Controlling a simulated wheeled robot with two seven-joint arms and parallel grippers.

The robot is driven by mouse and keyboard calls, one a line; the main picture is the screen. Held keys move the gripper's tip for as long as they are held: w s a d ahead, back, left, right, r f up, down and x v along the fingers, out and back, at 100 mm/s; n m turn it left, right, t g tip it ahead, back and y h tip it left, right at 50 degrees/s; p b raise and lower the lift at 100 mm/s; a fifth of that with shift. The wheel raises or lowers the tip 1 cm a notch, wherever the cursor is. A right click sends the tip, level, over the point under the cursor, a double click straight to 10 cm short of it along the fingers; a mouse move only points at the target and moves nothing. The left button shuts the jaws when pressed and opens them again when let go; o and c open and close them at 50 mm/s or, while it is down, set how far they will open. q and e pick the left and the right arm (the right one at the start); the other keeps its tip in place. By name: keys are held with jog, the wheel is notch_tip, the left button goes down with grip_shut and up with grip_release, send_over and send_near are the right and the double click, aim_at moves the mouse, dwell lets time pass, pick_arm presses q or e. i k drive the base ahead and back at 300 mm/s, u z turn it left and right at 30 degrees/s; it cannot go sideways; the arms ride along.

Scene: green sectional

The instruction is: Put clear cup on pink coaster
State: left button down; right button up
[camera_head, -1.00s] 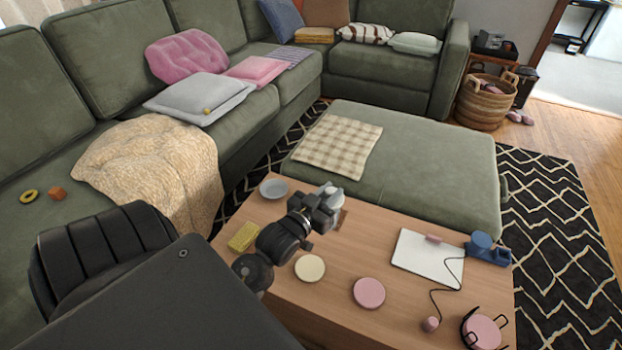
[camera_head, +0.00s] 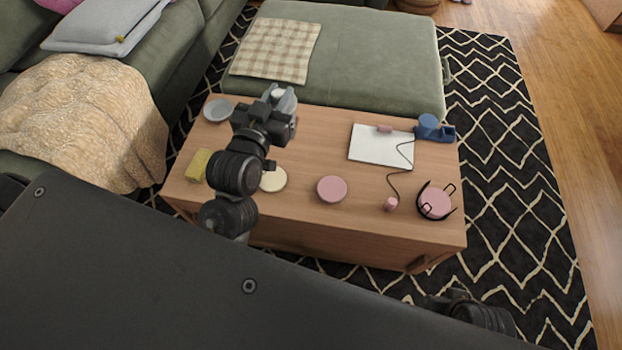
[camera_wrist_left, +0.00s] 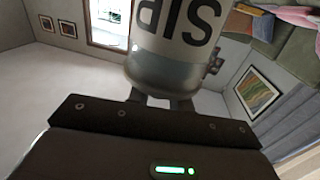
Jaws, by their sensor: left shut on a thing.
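The clear cup (camera_wrist_left: 175,55) fills the upper middle of the left wrist view, a greyish see-through vessel with large dark letters. In the head view the cup (camera_head: 286,97) shows small and pale, near the table's back edge. My left gripper (camera_head: 280,108) is shut on it; the fingers partly hide it. The round pink coaster (camera_head: 332,189) lies flat and bare on the wooden table, nearer to me and to the right of the cup. My right gripper is not seen; only a dark piece of mine shows at the bottom right.
The wooden table (camera_head: 310,152) also bears a cream disc (camera_head: 273,180), a yellow block (camera_head: 197,166), a grey dish (camera_head: 217,110), a white board (camera_head: 380,147), a blue holder (camera_head: 433,128) and a pink disc (camera_head: 435,203) in a black wire rack. A green ottoman (camera_head: 370,60) stands behind.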

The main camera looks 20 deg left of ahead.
aim_at(332, 188)
jog(key=u, duration=0.25)
jog(key=k, duration=0.85)
jog(key=z, duration=1.2)
